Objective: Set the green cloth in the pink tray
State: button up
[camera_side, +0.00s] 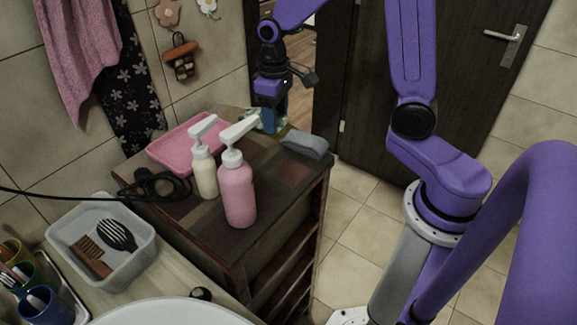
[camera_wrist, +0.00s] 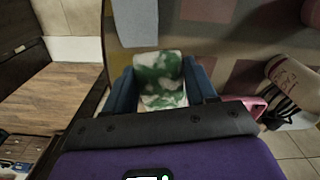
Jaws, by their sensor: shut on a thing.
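My gripper (camera_side: 269,118) is at the far corner of the dark wooden cabinet top, pointing down. Its blue fingers are shut on the green cloth (camera_wrist: 162,82), which is green with white patches and shows between them in the wrist view. In the side view the cloth (camera_side: 278,121) is partly hidden by the fingers and a white pump head. I cannot tell whether it touches the cabinet top. The pink tray (camera_side: 168,151) lies on the cabinet to the left of my gripper, its right part partly hidden by a pump bottle.
A cream pump bottle (camera_side: 205,175) and a pink pump bottle (camera_side: 237,190) stand at the front of the cabinet top (camera_side: 190,212). A grey folded cloth (camera_side: 305,146) lies at its right edge. A black cable (camera_side: 160,186) lies by the tray's near left side.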

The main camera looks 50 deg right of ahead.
jog(key=m, duration=0.1)
jog(key=w+d+f+m, duration=0.1)
jog(key=shift+w+d+f+m, duration=0.2)
jog(key=shift+d+f+m, duration=0.05)
jog(key=shift+m, duration=0.05)
jog(key=s+a+r, duration=0.3)
jog(key=s+r, duration=0.2)
jog(key=s, duration=0.4)
jog(key=s+a+r, duration=0.4)
jog(key=s, duration=0.5)
send_over(262, 171)
jog(key=s, duration=0.1)
jog(key=f, duration=0.8)
jog(key=shift+d+f, duration=0.2)
jog(key=shift+d, duration=0.05)
jog(key=shift+w+a+f, duration=0.15)
jog(key=shift+w+f, duration=0.25)
jog(key=shift+f, duration=0.1)
jog(key=shift+w+f, duration=0.1)
jog(key=shift+f, duration=1.55)
jog(key=shift+f, duration=0.2)
